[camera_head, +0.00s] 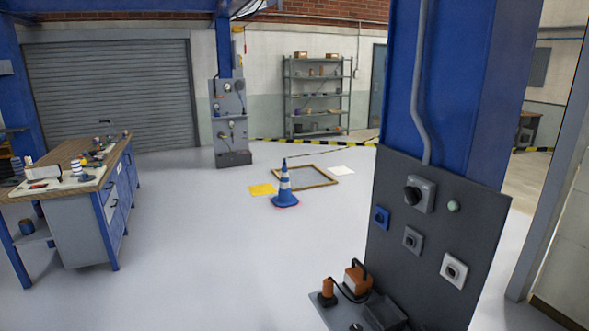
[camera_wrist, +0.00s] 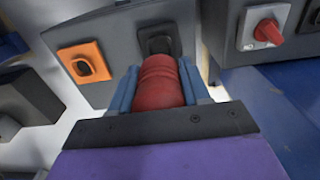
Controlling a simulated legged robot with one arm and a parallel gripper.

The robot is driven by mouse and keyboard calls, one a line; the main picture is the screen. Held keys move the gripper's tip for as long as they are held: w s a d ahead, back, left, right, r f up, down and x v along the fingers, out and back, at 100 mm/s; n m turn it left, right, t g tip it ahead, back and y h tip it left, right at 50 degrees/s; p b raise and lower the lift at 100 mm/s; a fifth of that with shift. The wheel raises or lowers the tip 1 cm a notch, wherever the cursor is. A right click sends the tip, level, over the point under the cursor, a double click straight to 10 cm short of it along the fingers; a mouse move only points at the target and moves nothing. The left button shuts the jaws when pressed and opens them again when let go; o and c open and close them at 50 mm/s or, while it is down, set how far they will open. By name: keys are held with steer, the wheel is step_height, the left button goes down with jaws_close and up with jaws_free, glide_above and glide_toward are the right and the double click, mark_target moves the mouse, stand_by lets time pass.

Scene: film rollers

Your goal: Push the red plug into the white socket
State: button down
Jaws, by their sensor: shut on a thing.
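In the wrist view my gripper (camera_wrist: 160,88) has blue fingers shut on both sides of a red ribbed plug (camera_wrist: 160,80). The plug points away from the camera towards a grey panel, and its front end is hidden. A dark socket (camera_wrist: 157,43) shows just past the plug; I cannot tell whether they touch. In the head view a white socket (camera_head: 454,270) is at the lower right of a dark grey panel (camera_head: 400,245) on a blue pillar. I cannot make out a white socket in the wrist view. My gripper is not in the head view.
An orange socket (camera_wrist: 83,63) is left of the plug, and a red knob (camera_wrist: 269,31) on a grey box is to the right. The head view shows a blue socket (camera_head: 381,218), a grey socket (camera_head: 412,239), a workbench (camera_head: 85,195), a traffic cone (camera_head: 285,187) and open floor.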

steer(key=shift+r, duration=0.15)
stand_by(0.5)
steer(key=shift+s+a+r+n+g+h, duration=1.05)
steer(key=shift+a+r+n, duration=1.35)
steer(key=shift+r, duration=1.65)
steer(key=s+d+r+n+h, duration=0.1)
steer(key=d+r+n+h, duration=0.3)
steer(key=r, duration=0.9)
steer(key=s+d+r+n+h, duration=0.15)
steer(key=d+r+h, duration=0.35)
steer(key=r, duration=0.8)
steer(key=w+a+r+n+t+h, duration=0.2)
steer(key=w+r+n+t+h, duration=0.15)
steer(key=w+r, duration=0.9)
steer(key=w+a+r+n+t+h, duration=0.1)
steer(key=w+a+r+t, duration=0.1)
steer(key=w+a+r, duration=0.3)
steer(key=w+a+r+n+t, duration=0.1)
steer(key=a+r+n+t, duration=0.1)
steer(key=r, duration=0.5)
steer(key=w+a+r+n+t+h, duration=0.1)
steer(key=w+a+r, duration=0.3)
steer(key=r, duration=0.3)
steer(key=shift+s+x, duration=0.15)
steer(key=shift+x, duration=1.85)
steer(key=shift+s+x, duration=0.15)
steer(key=shift+x, duration=1.8)
